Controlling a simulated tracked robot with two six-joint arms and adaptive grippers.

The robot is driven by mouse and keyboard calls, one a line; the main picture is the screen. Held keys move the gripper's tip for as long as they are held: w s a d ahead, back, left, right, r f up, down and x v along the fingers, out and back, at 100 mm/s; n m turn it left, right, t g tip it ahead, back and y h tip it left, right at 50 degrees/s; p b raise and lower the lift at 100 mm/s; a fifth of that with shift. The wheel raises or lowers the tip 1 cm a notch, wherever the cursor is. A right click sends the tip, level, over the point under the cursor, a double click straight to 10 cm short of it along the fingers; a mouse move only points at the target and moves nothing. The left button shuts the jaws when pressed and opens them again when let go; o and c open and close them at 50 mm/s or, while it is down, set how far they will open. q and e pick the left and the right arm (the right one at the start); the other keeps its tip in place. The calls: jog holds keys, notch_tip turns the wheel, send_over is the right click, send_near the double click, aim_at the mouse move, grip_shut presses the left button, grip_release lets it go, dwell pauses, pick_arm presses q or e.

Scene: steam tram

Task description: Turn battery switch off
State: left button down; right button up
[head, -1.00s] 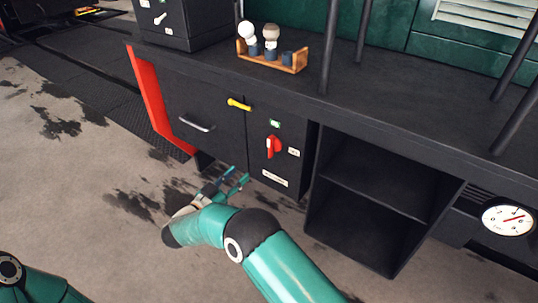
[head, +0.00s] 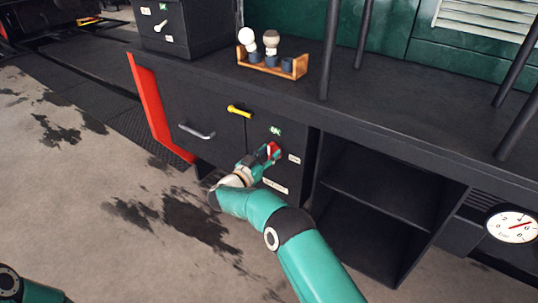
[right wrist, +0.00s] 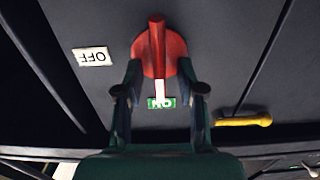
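The red battery switch (head: 274,149) is on the dark cabinet front; it also shows in the right wrist view (right wrist: 158,52). Its white pointer mark lies toward the green ON label (right wrist: 161,103). The white OFF label (right wrist: 92,56) is off to one side, and shows in the head view too (head: 294,159). My right gripper (head: 267,155) is at the switch. In the right wrist view its two fingers (right wrist: 160,86) are apart, one on each side of the switch's lower part, with visible gaps to the handle. My left gripper is out of view.
A yellow handle (head: 239,111) sits above and left of the switch, and a grey drawer handle (head: 197,132) is farther left. A wooden rack (head: 287,68) stands on top. Open shelves (head: 385,190) are to the right.

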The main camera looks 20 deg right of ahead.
jog(key=shift+w+d, duration=0.1)
jog(key=shift+d, duration=0.05)
grip_shut()
